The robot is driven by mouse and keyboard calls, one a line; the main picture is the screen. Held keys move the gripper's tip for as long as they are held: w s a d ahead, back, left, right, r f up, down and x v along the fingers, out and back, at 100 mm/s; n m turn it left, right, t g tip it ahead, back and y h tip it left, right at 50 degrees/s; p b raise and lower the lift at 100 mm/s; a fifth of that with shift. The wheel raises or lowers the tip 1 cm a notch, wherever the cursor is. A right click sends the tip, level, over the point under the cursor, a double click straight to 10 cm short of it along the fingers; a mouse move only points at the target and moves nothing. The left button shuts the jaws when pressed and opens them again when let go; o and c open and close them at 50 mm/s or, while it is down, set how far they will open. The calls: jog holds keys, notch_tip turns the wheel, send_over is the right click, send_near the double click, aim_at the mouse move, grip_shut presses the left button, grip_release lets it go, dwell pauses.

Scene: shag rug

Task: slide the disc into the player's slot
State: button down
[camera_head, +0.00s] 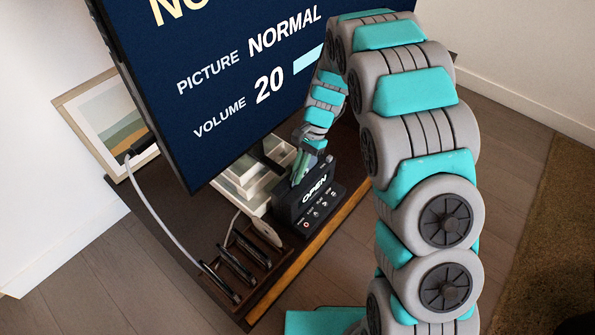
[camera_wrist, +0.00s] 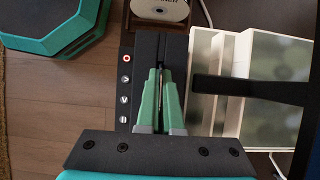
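The player (camera_head: 308,203) is a dark box whose screen reads OPEN, standing on the TV bench. In the wrist view the player (camera_wrist: 147,62) is seen from above, with its narrow dark slot running between my fingertips. My gripper (camera_wrist: 160,72) has green fingers drawn close together over the player. A thin edge-on strip, seemingly the disc (camera_wrist: 160,84), shows between them, in line with the slot. How deep it sits is hidden by the fingers. In the head view my gripper (camera_head: 299,170) points down at the player's top.
A wooden rack (camera_head: 246,268) with dark slotted cases stands left of the player; another disc (camera_wrist: 160,9) shows in it. Pale stacked boxes (camera_head: 246,180) stand behind the player. The big TV (camera_head: 200,100) overhangs the bench, and a cable runs at left.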

jog(key=shift+f, duration=0.35)
jog(key=c, duration=1)
grip_release()
jog(key=shift+r, duration=0.1)
jog(key=v, duration=0.6)
jog(key=shift+w+d+r, duration=0.1)
jog(key=shift+w+r, duration=0.1)
jog(key=shift+r, duration=0.05)
jog(key=shift+w+d+r, duration=0.15)
jog(key=shift+d+r, duration=0.05)
jog(key=shift+r, duration=0.3)
